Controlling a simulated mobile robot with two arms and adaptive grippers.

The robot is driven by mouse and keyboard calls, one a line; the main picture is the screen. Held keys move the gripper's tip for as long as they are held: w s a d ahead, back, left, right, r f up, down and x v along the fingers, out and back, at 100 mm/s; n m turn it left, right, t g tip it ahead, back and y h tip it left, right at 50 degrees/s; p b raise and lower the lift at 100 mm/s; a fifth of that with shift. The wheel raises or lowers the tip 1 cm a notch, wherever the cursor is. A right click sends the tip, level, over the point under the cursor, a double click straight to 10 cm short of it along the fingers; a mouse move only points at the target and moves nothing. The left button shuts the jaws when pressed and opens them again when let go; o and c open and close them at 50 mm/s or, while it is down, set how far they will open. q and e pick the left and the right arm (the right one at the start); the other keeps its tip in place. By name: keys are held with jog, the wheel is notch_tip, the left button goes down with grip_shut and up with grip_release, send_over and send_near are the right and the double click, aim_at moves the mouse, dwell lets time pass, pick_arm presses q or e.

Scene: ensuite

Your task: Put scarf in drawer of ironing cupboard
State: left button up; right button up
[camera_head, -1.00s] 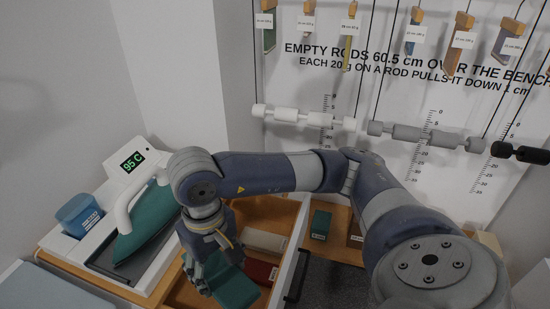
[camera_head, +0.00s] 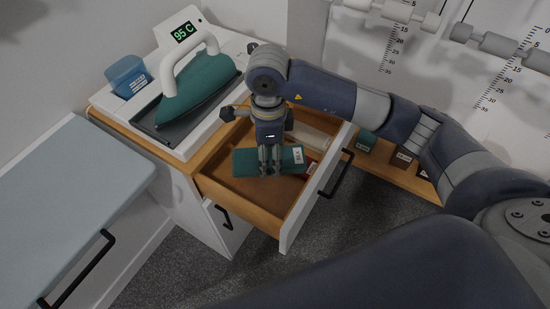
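The ironing cupboard (camera_head: 171,189) has its top drawer (camera_head: 248,207) pulled open, with wooden sides and a white front. The scarf, a green folded block (camera_head: 245,162) with a white label at its right end, is inside the drawer, lying roughly level. My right gripper (camera_head: 270,172) points down over the scarf's middle, its narrow fingers close together and overlapping the scarf in the view. Whether they grip it or only stand against it is unclear. My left gripper is out of view.
An iron (camera_head: 200,87) and a blue cup (camera_head: 127,76) stand on the cupboard top. A pale blue board (camera_head: 65,205) is at left. The drawer's near end is bare.

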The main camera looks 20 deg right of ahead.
jog(key=f+m, duration=0.1)
jog(key=m, duration=0.1)
jog(key=w+a+f+m+b, duration=0.1)
jog(key=f+m, duration=0.2)
jog(key=m, duration=0.1)
jog(key=shift+w+a+f+m+b, duration=0.25)
jog(key=shift+w+a+m+b, duration=0.05)
jog(key=shift+w+m, duration=0.1)
send_near(263, 189)
notch_tip(263, 189, down, 5)
jog(key=shift+a+f+p, duration=0.1)
jog(key=shift+a+p, duration=0.1)
jog(key=shift+p, duration=0.25)
jog(key=shift+w+f, duration=0.1)
jog(key=shift+f, duration=0.2)
jog(key=shift+f, duration=0.1)
jog(key=shift+f, duration=0.1)
jog(key=o, duration=1.1)
